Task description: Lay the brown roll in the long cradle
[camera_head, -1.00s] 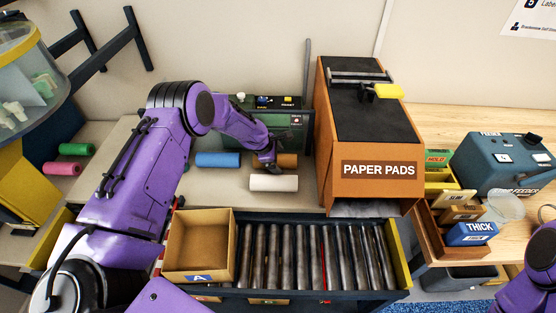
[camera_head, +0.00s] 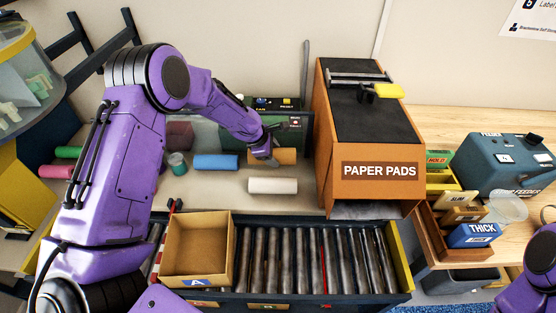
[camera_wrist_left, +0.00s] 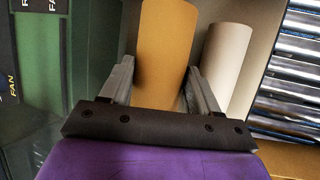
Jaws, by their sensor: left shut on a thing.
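The brown roll (camera_head: 287,156) lies on the bench at the back, beside the green machine. My left gripper (camera_head: 268,157) is at its left end. In the left wrist view the brown roll (camera_wrist_left: 165,45) stands between the two fingers of my left gripper (camera_wrist_left: 155,88), which are shut on it. The white roll (camera_head: 273,185) lies in front of the brown one, and the blue roll (camera_head: 216,162) lies to its left. I cannot make out the long cradle. My right gripper is out of view; only part of my right arm shows at the right edge.
The orange paper pads housing (camera_head: 372,150) stands close on the right. An open carton (camera_head: 198,249) sits at the left of the metal roller conveyor (camera_head: 310,258) in front. The green machine (camera_head: 293,128) is just behind. Green and pink rolls lie far left.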

